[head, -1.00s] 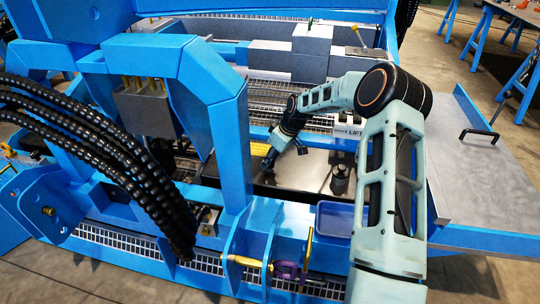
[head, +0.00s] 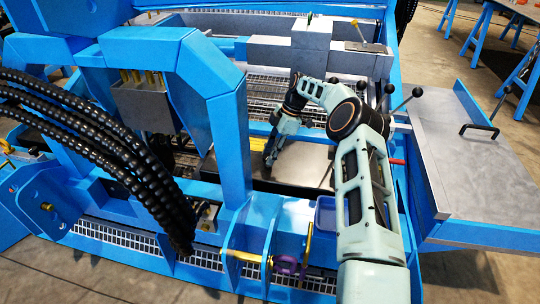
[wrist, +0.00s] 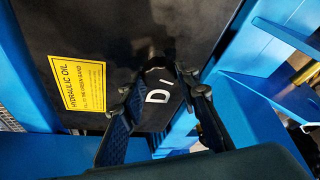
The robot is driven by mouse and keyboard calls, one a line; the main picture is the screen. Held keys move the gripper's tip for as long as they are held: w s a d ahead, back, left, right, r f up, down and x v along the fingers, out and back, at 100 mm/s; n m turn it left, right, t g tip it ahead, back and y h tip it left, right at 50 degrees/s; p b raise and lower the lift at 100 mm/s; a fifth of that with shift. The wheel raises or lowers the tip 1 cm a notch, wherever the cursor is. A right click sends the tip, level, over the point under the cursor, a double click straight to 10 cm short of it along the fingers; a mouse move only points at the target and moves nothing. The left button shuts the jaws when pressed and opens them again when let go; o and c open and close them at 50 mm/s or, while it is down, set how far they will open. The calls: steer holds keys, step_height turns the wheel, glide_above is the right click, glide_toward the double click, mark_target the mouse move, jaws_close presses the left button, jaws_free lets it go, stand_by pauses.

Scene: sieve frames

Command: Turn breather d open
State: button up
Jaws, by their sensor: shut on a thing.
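The wrist view shows my gripper (wrist: 167,92) with its two dark fingers apart, closed around a dark part that bears or sits by a white letter D (wrist: 157,97) and a short white stroke. I take this part to be breather d; its outline merges with the black surface behind it and is hard to make out. In the head view my gripper (head: 268,160) points down at the left end of the tank (head: 305,165), beside the yellow label (head: 258,148). The breather is hidden there by the gripper.
The yellow hydraulic oil label (wrist: 80,83) is on the black surface. A blue frame upright (head: 228,150) and black hoses (head: 110,150) stand left of my gripper. Levers with black knobs (head: 417,92) are at the right, near a grey side table (head: 465,140).

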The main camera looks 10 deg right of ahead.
steer(key=shift+w+f+n, duration=0.1)
steer(key=shift+n, duration=0.5)
steer(key=shift+w+d+f+n+g+b, duration=0.15)
steer(key=shift+n+g+b, duration=0.3)
steer(key=shift+b, duration=0.65)
steer(key=shift+d+n+b, duration=0.1)
steer(key=shift+n+b, duration=0.15)
steer(key=shift+b, duration=0.2)
steer(key=shift+s+r+n+h+b, duration=0.2)
steer(key=shift+s+n+h+b, duration=0.1)
steer(key=shift+b, duration=0.15)
steer(key=o, duration=1.2)
steer(key=shift+c, duration=0.2)
steer(key=shift+a, duration=0.2)
steer(key=shift+w+d+r+m+p, duration=0.15)
steer(key=shift+m+p, duration=0.25)
steer(key=shift+p, duration=0.75)
